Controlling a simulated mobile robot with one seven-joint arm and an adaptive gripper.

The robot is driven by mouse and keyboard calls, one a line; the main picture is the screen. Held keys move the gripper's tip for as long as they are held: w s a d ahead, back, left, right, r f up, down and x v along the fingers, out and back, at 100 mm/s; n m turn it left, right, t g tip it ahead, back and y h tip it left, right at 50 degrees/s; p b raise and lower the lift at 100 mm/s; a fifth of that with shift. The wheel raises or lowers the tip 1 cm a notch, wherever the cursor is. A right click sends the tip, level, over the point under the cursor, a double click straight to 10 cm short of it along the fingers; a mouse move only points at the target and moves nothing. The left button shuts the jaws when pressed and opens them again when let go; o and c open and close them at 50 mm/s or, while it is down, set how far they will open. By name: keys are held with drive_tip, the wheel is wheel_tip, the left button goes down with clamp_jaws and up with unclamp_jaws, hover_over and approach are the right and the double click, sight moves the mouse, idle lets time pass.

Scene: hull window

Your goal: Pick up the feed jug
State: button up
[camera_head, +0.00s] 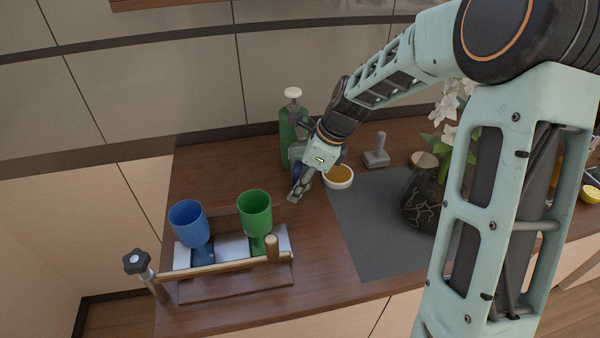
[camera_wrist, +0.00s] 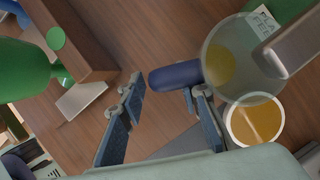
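A clear round vessel (camera_wrist: 238,62) with a yellowish patch inside and a thick dark-blue handle (camera_wrist: 174,77) shows in the wrist view; it looks like the feed jug. In the head view only a bit of blue (camera_head: 297,172) shows, mostly hidden behind my gripper (camera_head: 296,190). In the wrist view my gripper (camera_wrist: 165,92) is open, its two fingers well apart. The handle's free end lies at the gap between the fingertips, close to the right finger. I cannot tell whether they touch. Nothing is clamped.
A white bowl of amber content (camera_head: 339,178) stands close right of my gripper. A green pump bottle (camera_head: 291,130) stands behind. Blue (camera_head: 188,222) and green (camera_head: 255,212) goblets stand on a wooden rack at front left. A dark vase (camera_head: 422,205) stands right.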

clamp_jaws()
drive_tip(key=shift+r, duration=0.15)
idle(0.5)
